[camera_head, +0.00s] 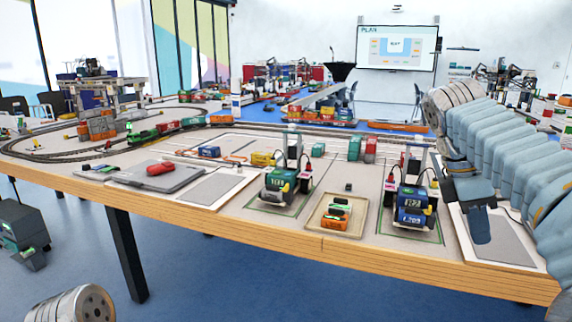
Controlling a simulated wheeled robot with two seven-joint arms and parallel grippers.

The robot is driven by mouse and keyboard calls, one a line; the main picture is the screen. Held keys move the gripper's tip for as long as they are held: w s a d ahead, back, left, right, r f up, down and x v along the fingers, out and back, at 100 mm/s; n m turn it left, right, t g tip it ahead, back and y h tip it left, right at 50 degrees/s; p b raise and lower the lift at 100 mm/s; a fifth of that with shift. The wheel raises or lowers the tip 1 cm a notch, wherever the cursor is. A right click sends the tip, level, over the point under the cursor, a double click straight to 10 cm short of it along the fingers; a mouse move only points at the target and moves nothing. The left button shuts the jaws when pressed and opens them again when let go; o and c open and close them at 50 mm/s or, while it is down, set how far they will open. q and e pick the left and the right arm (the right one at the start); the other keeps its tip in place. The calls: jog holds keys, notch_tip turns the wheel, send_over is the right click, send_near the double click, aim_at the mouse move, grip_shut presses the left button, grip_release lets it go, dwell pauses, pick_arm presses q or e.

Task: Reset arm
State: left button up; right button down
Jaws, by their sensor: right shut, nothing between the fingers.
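My right arm comes in from the right edge. Its gripper (480,236) points down over the right end of the wooden table (290,247), in front of a grey pad (497,240). The gripper is shut and holds nothing. Whether its tip touches the table cannot be told. At the lower left a rounded metal joint (75,305) of my left arm shows. My left gripper is out of frame.
Two small gantry cranes stand near the front edge, with a green block (279,182) and blue blocks (412,205). A wooden tray (336,216) sits between them. Model train tracks fill the left.

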jog(key=w+a+f+t, duration=0.1)
jog(key=w+a+f, duration=0.2)
jog(key=w+f, duration=0.35)
jog(key=w+a+f, duration=0.2)
jog(key=w+f, duration=0.1)
jog(key=f, duration=0.6)
jog(key=w+a+f+m+y, duration=0.1)
jog(key=a+f, duration=0.2)
jog(key=f, duration=0.7)
jog(key=a+f+m+y, duration=0.1)
jog(key=a+f+y, duration=0.15)
jog(key=f, duration=0.65)
jog(key=s+a+f+m+y, duration=0.1)
jog(key=s+a+f+m, duration=0.3)
jog(key=f, duration=0.5)
jog(key=s+a+f+m+y, duration=0.15)
jog(key=s+a+f, duration=0.3)
jog(key=f, duration=0.45)
jog(key=s+a+f+m+y, duration=0.1)
jog(key=s+a+f+m, duration=0.1)
jog(key=s, duration=0.4)
jog(key=s+a+f+m+t+y, duration=0.1)
jog(key=s+a+f+m, duration=0.2)
jog(key=s+f+m, duration=0.1)
jog(key=s+m, duration=0.1)
jog(key=s, duration=0.1)
jog(key=shift+s+f+y, duration=0.3)
jog(key=shift+s, duration=0.1)
